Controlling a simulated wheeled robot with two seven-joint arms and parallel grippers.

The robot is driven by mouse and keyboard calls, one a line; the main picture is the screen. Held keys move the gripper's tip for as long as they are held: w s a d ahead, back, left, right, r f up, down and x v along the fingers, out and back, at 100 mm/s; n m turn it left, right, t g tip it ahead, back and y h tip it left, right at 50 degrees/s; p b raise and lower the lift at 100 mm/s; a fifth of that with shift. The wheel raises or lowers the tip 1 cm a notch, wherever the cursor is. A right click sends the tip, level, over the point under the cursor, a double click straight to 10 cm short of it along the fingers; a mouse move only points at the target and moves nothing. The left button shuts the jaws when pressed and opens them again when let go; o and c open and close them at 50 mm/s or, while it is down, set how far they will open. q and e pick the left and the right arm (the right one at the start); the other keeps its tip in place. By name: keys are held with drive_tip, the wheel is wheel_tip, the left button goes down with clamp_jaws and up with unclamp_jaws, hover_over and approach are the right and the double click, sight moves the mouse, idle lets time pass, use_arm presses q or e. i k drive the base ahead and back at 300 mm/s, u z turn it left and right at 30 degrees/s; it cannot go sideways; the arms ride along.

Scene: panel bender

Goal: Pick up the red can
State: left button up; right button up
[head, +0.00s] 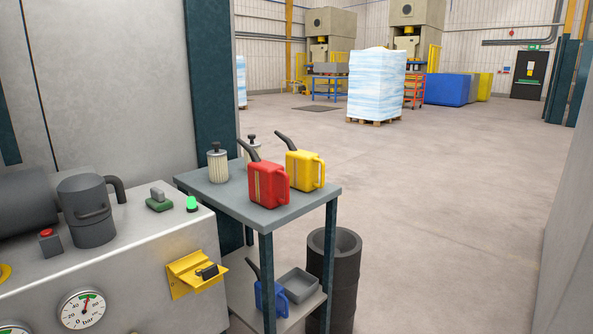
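The red can (268,185) stands upright near the front edge of the grey cart's top shelf (228,194). It has a dark spout pointing up to the left and a handle on its right side. A yellow can (305,171) of the same kind stands just behind it to the right. A blue can (272,299) sits on the cart's lower shelf, partly hidden by a cart leg. Neither of my grippers shows in the head view.
Two filter-like cylinders (217,166) stand at the back of the cart top. A grey tray (298,285) is on the lower shelf. A dark drum (333,275) stands right of the cart. A machine with a gauge (82,308) fills the left. Open floor (440,200) lies to the right.

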sight(269, 183)
drive_tip(key=z, duration=0.4)
drive_tip(key=i, duration=0.6)
drive_tip(key=u, duration=0.4)
